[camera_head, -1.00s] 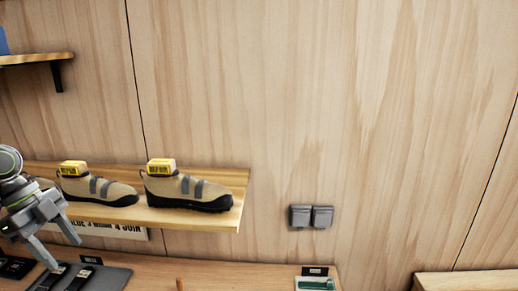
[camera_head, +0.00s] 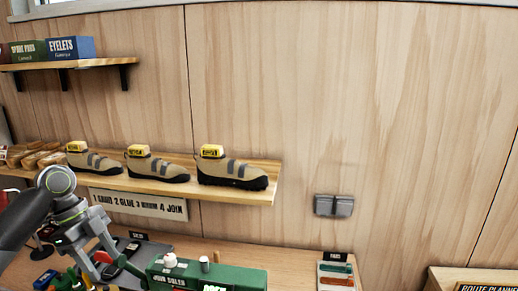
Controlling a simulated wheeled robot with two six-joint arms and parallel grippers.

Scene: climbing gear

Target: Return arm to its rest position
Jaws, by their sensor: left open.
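My left arm comes in from the left edge in the head view. Its grey gripper (camera_head: 112,266) points down and to the right over the left part of the workbench, with its fingers apart. I see nothing held between them, though small coloured items behind and below make the tips hard to separate. My right gripper is not in view.
A wall shelf (camera_head: 262,193) with several tan climbing shoes is behind the gripper. A green box (camera_head: 235,275) stands on the bench to its right, near a dark mat (camera_head: 150,250). A small tray (camera_head: 336,268) lies further right. An upper shelf (camera_head: 95,63) holds boxes.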

